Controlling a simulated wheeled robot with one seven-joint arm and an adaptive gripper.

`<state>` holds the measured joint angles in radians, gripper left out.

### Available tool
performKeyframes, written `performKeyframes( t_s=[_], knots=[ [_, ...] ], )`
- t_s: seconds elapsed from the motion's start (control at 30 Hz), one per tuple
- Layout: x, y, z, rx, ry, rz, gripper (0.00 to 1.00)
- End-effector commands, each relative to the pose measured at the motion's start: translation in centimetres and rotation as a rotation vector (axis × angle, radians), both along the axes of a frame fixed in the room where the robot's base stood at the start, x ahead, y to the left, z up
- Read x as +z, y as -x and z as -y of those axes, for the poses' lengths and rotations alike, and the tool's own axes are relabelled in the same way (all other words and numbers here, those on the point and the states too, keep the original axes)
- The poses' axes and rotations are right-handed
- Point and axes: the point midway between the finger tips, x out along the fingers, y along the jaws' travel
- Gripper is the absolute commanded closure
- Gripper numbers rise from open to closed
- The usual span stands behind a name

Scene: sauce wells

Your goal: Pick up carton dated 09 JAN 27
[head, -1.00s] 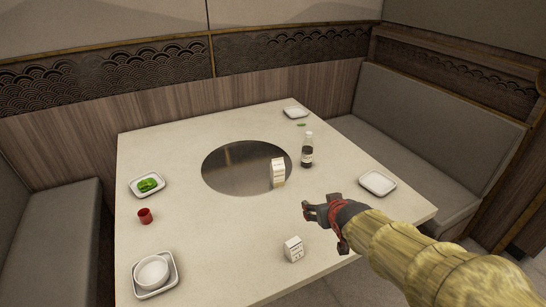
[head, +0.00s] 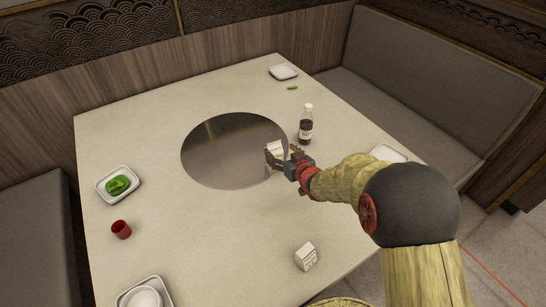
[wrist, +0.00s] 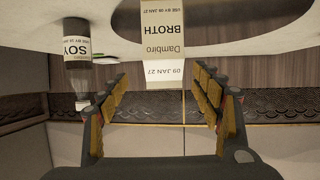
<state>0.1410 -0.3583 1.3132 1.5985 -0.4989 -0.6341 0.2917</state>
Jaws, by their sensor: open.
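A white carton (head: 275,147) stands by the right edge of the dark round plate in the head view, partly hidden by my gripper. In the wrist view, which is upside down, the carton (wrist: 162,35) reads "BROTH", "Dambiro" and "09 JAN 27". My gripper (head: 279,154) is open at the carton in the head view. In the wrist view the carton is ahead, roughly between the two fingers of my gripper (wrist: 155,75), with a gap on each side. A second small white carton (head: 306,257) stands near the table's front edge; its print is too small to read.
A soy bottle (head: 306,125) stands close behind my gripper; it also shows in the wrist view (wrist: 77,45). A red cup (head: 121,230), a dish of green food (head: 136,186) and a bowl (head: 140,299) are at left. The table (head: 215,235) is clear in the middle front.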

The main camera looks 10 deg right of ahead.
Motion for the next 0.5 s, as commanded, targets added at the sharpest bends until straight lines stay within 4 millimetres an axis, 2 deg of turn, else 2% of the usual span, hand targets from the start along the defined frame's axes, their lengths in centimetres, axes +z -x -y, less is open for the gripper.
performKeyframes(
  t_s=[0.3, 0.5],
  knots=[
    [-0.9, -3.9, -1.3, -0.001, 0.0, -0.002, 0.35],
    [-1.1, -5.1, -1.5, -0.001, 0.0, -0.001, 0.35]
  ],
)
